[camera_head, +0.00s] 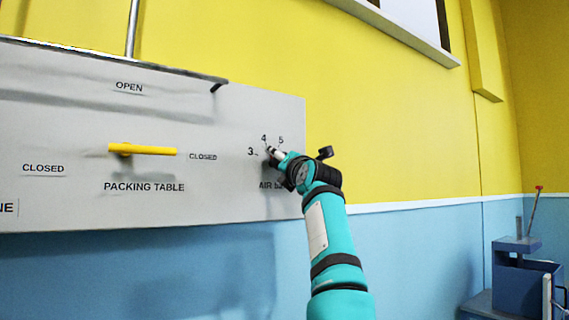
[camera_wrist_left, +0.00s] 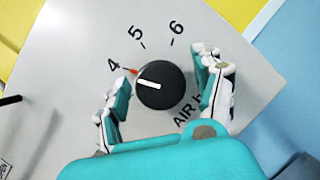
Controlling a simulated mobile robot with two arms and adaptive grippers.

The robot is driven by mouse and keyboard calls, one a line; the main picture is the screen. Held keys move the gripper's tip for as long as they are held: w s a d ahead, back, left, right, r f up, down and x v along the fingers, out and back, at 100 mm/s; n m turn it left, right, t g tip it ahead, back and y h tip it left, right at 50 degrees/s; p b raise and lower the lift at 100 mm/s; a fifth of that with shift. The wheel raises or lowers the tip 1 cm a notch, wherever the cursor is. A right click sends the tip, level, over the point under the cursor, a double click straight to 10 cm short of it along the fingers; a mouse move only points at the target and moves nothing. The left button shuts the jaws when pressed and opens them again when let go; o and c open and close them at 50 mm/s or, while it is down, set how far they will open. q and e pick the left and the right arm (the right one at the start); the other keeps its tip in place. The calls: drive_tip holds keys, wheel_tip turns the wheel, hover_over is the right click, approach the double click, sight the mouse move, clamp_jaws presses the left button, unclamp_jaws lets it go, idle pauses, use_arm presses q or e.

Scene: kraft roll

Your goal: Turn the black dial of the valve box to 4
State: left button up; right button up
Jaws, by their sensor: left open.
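The grey valve box panel (camera_head: 60,120) fills the left of the head view. Its black dial (camera_wrist_left: 165,85) shows in the left wrist view, with a white line pointing left. The line aims close to the 4 (camera_wrist_left: 113,64), slightly on the side away from the 5 (camera_wrist_left: 137,34). A small red mark (camera_wrist_left: 133,71) sits between the dial and the 4. My left gripper (camera_wrist_left: 163,79) is open, with one finger on each side of the dial; I cannot tell whether they touch it. In the head view my left gripper (camera_head: 273,154) hides the dial. My right gripper is out of view.
A yellow handle (camera_head: 145,150) sticks out of the panel left of the dial, above the PACKING TABLE label. A metal pipe (camera_head: 132,28) rises above the panel. Blue equipment (camera_head: 520,275) stands at the far right. The wall right of the panel is clear.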

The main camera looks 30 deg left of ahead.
use_arm(q)
drive_tip(key=v, duration=1.2)
idle(0.4)
